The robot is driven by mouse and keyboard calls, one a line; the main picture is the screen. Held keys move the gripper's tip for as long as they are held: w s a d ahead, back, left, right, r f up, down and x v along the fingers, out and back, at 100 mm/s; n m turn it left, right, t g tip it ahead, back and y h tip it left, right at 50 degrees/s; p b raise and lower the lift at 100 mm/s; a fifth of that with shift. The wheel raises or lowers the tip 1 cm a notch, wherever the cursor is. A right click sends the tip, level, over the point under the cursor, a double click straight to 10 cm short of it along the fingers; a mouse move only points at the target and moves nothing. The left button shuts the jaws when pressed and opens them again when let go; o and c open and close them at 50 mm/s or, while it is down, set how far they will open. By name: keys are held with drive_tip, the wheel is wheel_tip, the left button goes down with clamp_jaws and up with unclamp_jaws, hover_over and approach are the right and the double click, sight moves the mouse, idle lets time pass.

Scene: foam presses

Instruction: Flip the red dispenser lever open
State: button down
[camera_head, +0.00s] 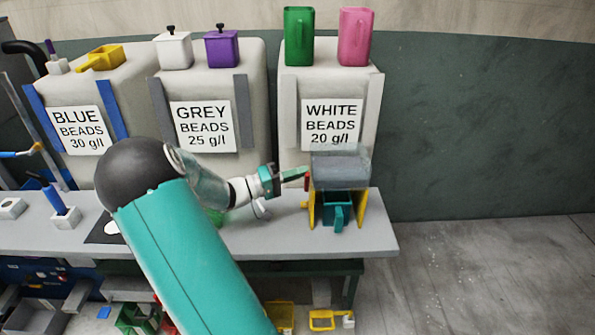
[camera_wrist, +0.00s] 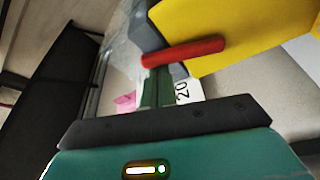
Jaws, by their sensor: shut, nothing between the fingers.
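The red lever (camera_wrist: 183,52) is a short rounded bar beside the dispenser's yellow side plate (camera_wrist: 240,35) in the wrist view. In the head view the lever (camera_head: 307,182) is a small red spot at the dispenser's left side. The dispenser has a grey, see-through hopper (camera_head: 341,168) on yellow supports. My gripper (camera_head: 304,171) is shut and empty, its green fingers pointing right at the lever side. In the wrist view the fingertips (camera_wrist: 157,76) appear just under the lever's left end; I cannot tell whether they touch it.
A teal container (camera_head: 335,212) stands under the hopper. The white beads tank (camera_head: 360,100) is behind, with a green jug (camera_head: 298,36) and a pink jug (camera_head: 354,36) on top. The grey bench (camera_head: 375,240) is bare near its right end. My arm hides part of the bench.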

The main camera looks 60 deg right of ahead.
sight(310, 179)
drive_tip(key=m, duration=0.1)
drive_tip(key=a+f+m+g, duration=0.1)
drive_tip(key=s+a+m, duration=0.1)
drive_tip(key=m, duration=0.1)
drive_tip(key=shift+s+a+f+g, duration=0.1)
drive_tip(key=shift+a+f+g, duration=0.05)
drive_tip(key=shift+a+g, duration=0.15)
drive_tip(key=shift+s+m, duration=0.15)
drive_tip(key=shift+m, duration=0.35)
drive_tip(key=s+a+r, duration=0.6)
drive_tip(key=a+r, duration=0.6)
drive_tip(key=r, duration=0.1)
drive_tip(key=shift+s+a, duration=0.15)
drive_tip(key=shift+a, duration=0.15)
drive_tip(key=shift+f, duration=0.1)
